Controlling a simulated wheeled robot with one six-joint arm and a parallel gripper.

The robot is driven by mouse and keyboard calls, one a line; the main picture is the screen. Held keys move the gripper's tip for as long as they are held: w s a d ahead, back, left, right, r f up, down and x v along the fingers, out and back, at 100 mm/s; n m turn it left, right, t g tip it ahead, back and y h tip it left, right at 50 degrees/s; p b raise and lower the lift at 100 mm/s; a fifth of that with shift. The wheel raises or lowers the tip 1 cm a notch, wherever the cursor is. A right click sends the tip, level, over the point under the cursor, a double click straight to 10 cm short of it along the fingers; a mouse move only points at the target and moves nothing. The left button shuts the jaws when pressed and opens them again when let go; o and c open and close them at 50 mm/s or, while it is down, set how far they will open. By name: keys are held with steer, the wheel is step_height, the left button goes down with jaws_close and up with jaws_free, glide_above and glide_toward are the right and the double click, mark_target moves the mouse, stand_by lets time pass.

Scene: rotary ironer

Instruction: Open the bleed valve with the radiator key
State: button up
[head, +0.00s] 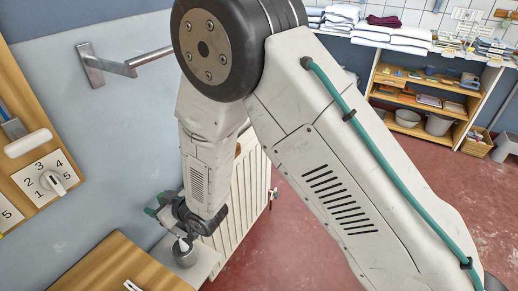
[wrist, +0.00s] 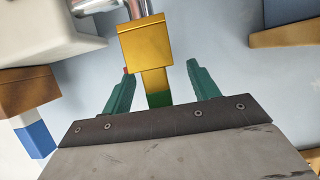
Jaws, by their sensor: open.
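My gripper (head: 156,205) is at the left of the head view, low beside the wall; it also shows in the wrist view (wrist: 160,72), where its two green fingers stand apart. A brass-coloured block with a narrower stem (wrist: 146,45) lies in line with the gap between the fingers. Clear space shows on its right; the left finger looks close to the stem, and contact cannot be told. It may be the radiator key, but I cannot be sure. The white radiator (head: 246,190) is partly behind my arm. A small fitting (head: 273,195) sits at its right edge; I cannot tell whether it is the bleed valve.
A wooden top (head: 112,262) is at bottom left, and a board with a numbered dial (head: 50,182) is at left. A metal rail (head: 125,66) juts from the wall. Red floor is open at right.

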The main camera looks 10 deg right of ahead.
steer(key=v, duration=0.8)
steer(key=w+d+r+m+g+h, duration=0.1)
steer(key=d+r+m+h, duration=0.25)
steer(key=d+r, duration=0.6)
steer(key=w+d+r+m+g+h, duration=0.15)
steer(key=d+r+h, duration=0.3)
steer(key=d, duration=0.95)
steer(key=s+d+r+m+g, duration=0.1)
steer(key=s+d+r, duration=0.2)
steer(key=s+d, duration=0.2)
steer(key=s+d+r+m+g+h, duration=0.1)
steer(key=s+d+r, duration=0.3)
steer(key=s, duration=0.7)
steer(key=s+d+r+m+g+h, duration=0.1)
steer(key=s+d+r+m+g, duration=0.1)
steer(key=s+d, duration=0.5)
steer(key=shift+s+d+r+m+g, duration=0.35)
steer(key=shift+s+r+m, duration=0.15)
steer(key=shift+s+r, duration=0.55)
steer(key=shift+w+r, duration=0.1)
steer(key=shift+w, duration=0.05)
